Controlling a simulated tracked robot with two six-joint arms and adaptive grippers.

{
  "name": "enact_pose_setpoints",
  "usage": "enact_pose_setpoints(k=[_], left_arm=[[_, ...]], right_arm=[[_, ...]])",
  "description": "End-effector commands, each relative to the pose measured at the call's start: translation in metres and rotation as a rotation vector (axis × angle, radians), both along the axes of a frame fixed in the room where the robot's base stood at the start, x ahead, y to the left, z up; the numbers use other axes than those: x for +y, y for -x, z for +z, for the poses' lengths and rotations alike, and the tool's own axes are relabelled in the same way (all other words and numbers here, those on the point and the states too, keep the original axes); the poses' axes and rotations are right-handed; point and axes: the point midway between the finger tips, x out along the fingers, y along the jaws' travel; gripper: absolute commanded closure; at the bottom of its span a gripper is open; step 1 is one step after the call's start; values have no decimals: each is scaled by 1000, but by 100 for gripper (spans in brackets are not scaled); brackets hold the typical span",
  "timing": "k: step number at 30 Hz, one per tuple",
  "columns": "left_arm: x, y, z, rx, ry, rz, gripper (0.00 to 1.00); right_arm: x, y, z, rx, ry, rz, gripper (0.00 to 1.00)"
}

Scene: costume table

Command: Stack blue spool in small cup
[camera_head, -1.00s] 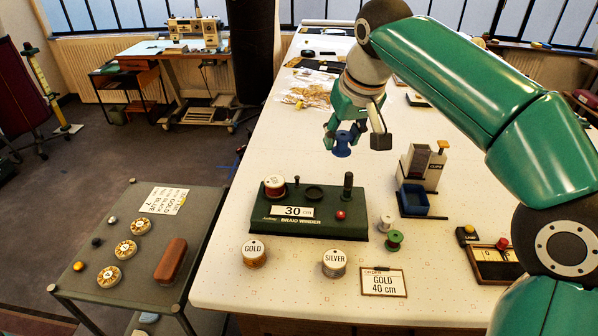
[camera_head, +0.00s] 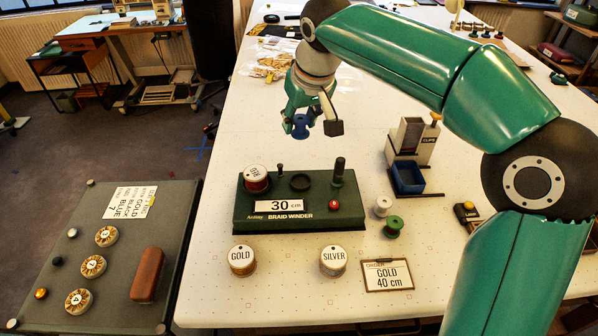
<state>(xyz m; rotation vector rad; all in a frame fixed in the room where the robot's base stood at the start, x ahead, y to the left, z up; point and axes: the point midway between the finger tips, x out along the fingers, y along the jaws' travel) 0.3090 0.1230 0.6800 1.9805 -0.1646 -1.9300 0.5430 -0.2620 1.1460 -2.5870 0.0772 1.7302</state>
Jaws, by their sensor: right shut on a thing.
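My right gripper (camera_head: 302,119) is shut on the blue spool (camera_head: 300,129). It holds the spool upright above the table, behind the braid winder (camera_head: 260,223). A small dark round cup (camera_head: 300,182) sits on top of the winder, between a short post and a taller black knob. In the picture the spool is directly above this cup, apart from it. The inside of the cup looks dark and empty. My left gripper is out of view.
A red-wound spool (camera_head: 256,180) sits on the winder's left. Gold (camera_head: 241,261) and silver (camera_head: 332,261) spools stand in front, with an order card (camera_head: 387,275). White and green (camera_head: 393,227) spools and a blue bin (camera_head: 407,178) are to the right. A side table (camera_head: 110,245) stands left.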

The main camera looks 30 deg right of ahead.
Motion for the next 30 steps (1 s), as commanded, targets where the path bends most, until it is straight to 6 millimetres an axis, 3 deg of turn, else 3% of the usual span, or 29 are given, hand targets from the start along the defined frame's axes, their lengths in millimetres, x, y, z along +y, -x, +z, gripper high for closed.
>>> enact_pose_setpoints(k=[3,9,17,24,30], left_arm=[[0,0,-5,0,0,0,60],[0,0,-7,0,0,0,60],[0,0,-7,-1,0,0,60],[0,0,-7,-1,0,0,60],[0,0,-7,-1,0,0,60]], right_arm=[[-1,1,-35,5,1,0,81],[-2,1,-76,4,0,-2,81],[-1,1,-96,1,0,-2,81],[-2,1,-128,2,0,-3,81],[-2,1,-133,-1,0,-3,81]])
